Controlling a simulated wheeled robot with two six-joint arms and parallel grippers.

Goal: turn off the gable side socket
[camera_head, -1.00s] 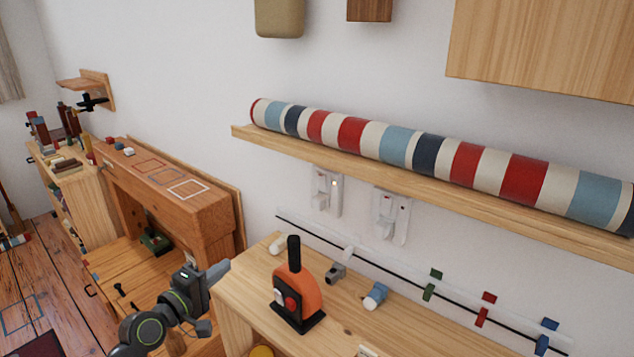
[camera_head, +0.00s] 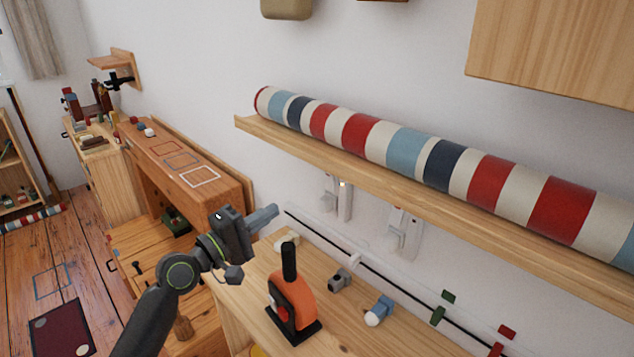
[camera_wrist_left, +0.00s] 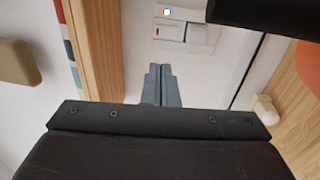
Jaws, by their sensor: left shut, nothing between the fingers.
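Two white wall sockets with switches are under the striped-roll shelf in the head view. The left socket (camera_head: 343,200) has a small orange light near its top, and the right socket (camera_head: 403,232) shows no light that I can see. I cannot tell from the pictures which one is the gable side socket. My left gripper (camera_head: 270,215) is shut and empty, to the left of the left socket and apart from it. In the left wrist view, a white socket (camera_wrist_left: 187,35) with an orange light and a red mark lies beyond the shut fingertips (camera_wrist_left: 162,72). My right gripper is not in view.
A wooden shelf (camera_head: 360,178) carrying a striped roll (camera_head: 404,146) overhangs the sockets. Below, a bench top (camera_head: 345,325) holds an orange tool (camera_head: 292,300) with an upright black handle, near my left arm. A dark rail (camera_head: 380,276) with coloured clips runs along the wall.

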